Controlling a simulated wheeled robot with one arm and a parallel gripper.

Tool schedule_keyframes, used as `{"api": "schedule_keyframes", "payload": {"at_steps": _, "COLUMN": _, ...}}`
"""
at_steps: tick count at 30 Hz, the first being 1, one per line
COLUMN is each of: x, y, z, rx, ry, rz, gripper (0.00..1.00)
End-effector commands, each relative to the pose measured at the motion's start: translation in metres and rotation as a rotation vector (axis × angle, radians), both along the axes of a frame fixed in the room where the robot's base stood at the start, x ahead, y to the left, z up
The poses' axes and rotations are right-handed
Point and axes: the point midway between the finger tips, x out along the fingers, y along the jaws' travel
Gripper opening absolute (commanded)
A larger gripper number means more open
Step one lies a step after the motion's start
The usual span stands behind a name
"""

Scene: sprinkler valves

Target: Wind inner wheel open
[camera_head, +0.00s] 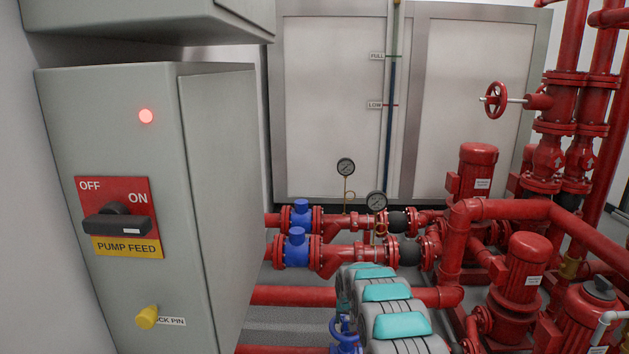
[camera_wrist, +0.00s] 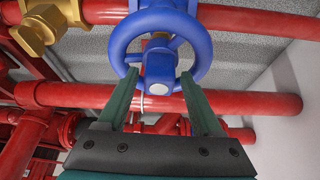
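A blue handwheel (camera_wrist: 117,46) fills the top middle of the wrist view, with a round hub facing me. My gripper (camera_wrist: 159,77) is open. Its two green fingers reach up to the wheel's lower rim, one on each side of the hub, with a gap between them. I cannot tell whether the fingertips touch the wheel. In the head view a blue wheel (camera_head: 345,331) shows at the bottom, partly hidden beside my arm. My gripper is not visible there. A red handwheel (camera_head: 495,100) stands on a pipe at the upper right.
Red pipes (camera_wrist: 254,103) run across behind the wheel, and a yellow fitting (camera_wrist: 44,30) is at the upper left. A grey panel (camera_head: 205,200) with a PUMP FEED switch (camera_head: 119,220) is on the left. Red pumps (camera_head: 525,265) crowd the right.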

Motion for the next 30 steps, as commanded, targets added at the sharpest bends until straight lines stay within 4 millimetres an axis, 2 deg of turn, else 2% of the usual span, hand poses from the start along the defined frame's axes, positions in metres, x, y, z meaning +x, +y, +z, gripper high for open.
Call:
{"api": "schedule_keyframes", "payload": {"at_steps": 1, "x": 0.000, "y": 0.000, "z": 0.000, "rx": 0.000, "ry": 0.000, "rz": 0.000, "gripper": 0.74}}
{"api": "schedule_keyframes", "payload": {"at_steps": 3, "x": 0.000, "y": 0.000, "z": 0.000, "rx": 0.000, "ry": 0.000, "rz": -0.001, "gripper": 0.82}}
{"api": "schedule_keyframes", "payload": {"at_steps": 14, "x": 0.001, "y": 0.000, "z": 0.006, "rx": 0.000, "ry": -0.001, "rz": -0.001, "gripper": 0.82}}
{"api": "schedule_keyframes", "payload": {"at_steps": 27, "x": 0.001, "y": 0.000, "z": 0.063, "rx": 0.000, "ry": -0.004, "rz": -0.001, "gripper": 0.82}}
{"api": "schedule_keyframes", "payload": {"at_steps": 30, "x": 0.001, "y": 0.000, "z": 0.070, "rx": 0.000, "ry": -0.002, "rz": -0.001, "gripper": 0.82}}
